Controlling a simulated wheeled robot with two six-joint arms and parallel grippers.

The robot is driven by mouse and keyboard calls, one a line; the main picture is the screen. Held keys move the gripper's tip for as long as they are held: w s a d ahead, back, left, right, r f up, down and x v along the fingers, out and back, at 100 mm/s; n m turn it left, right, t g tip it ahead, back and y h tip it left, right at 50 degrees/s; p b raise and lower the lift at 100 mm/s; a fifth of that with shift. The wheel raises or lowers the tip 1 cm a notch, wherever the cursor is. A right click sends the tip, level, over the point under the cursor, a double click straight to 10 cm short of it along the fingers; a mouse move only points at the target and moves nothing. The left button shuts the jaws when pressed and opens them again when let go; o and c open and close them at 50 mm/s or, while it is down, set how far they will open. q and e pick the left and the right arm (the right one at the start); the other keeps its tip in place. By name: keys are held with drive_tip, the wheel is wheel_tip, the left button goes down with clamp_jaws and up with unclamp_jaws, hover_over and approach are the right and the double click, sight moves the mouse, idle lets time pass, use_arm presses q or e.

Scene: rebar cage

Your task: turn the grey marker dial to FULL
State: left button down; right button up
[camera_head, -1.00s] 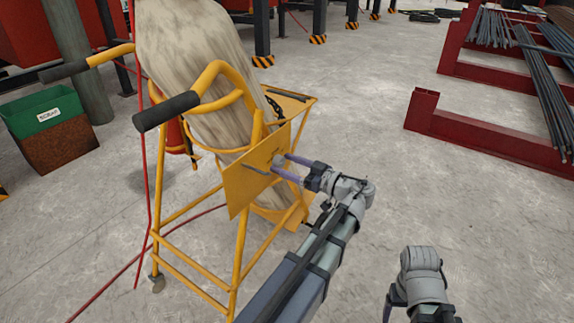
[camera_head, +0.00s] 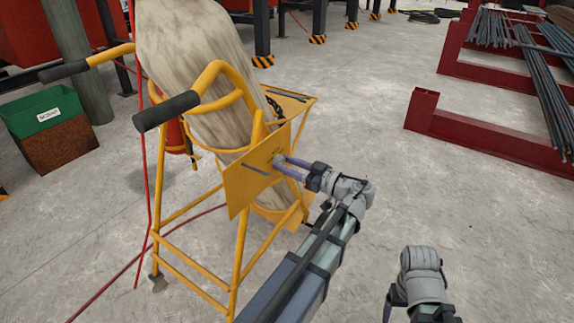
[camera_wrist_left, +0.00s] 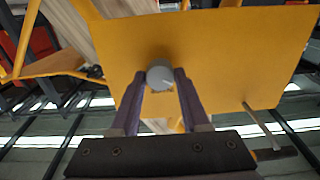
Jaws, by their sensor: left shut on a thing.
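The grey marker dial (camera_head: 279,160) is a small round knob on the yellow panel (camera_head: 240,194) of the trolley. In the left wrist view the dial (camera_wrist_left: 159,74) sits between the purple fingertips of my left gripper (camera_wrist_left: 160,76), with a thin pale line on its face toward the lower right. My left gripper (camera_head: 281,163) is shut on the dial in the head view. I cannot read any FULL lettering on the panel. Part of my right gripper (camera_head: 390,304) shows low in the head view, cut off by the frame edge, its jaws unclear.
A thin grey rod (camera_wrist_left: 262,126) sticks out of the panel near the dial. The yellow trolley frame (camera_head: 238,262) holds a large, pale, worn cylinder (camera_head: 180,50). A green and brown bin (camera_head: 55,135) stands left. Red racks (camera_head: 485,133) with bars lie right. Concrete floor between is clear.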

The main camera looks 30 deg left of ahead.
use_arm(q)
drive_tip(key=m, duration=0.5)
drive_tip(key=shift+m, duration=0.4)
drive_tip(key=m, duration=1.2)
drive_tip(key=shift+m, duration=0.3)
drive_tip(key=m, duration=0.5)
drive_tip(key=shift+m, duration=0.4)
drive_tip(key=shift+c, duration=2)
unclamp_jaws()
